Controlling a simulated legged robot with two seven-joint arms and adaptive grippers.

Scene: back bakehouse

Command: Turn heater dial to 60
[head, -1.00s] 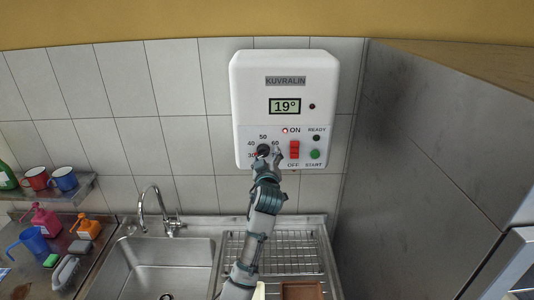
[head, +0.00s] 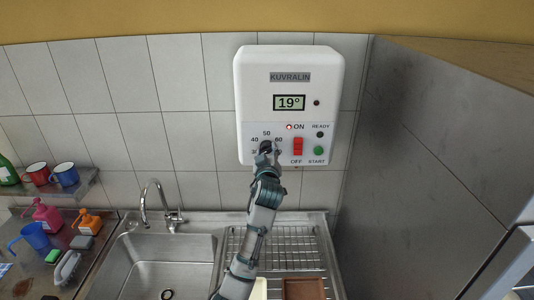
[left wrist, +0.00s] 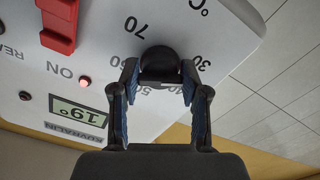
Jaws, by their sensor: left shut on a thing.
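The white heater (head: 325,100) hangs on the tiled wall. Its black dial (head: 265,146) is at the lower left of the panel, with printed numbers around it. My left gripper (head: 266,154) reaches up from below and is shut on the dial. In the left wrist view, which shows the panel upside down, the black dial (left wrist: 160,61) sits between the two fingers (left wrist: 160,72). The dial's pointer cannot be made out, so its setting is unclear. The display (head: 289,103) reads 19°. My right gripper is in neither view.
The red switch (head: 298,146) and green start button (head: 318,151) are just right of the dial. The lamp by ON glows red. Below are a sink with a tap (head: 160,208) and a wire drainer (head: 300,246). A grey panel (head: 430,150) stands at the right.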

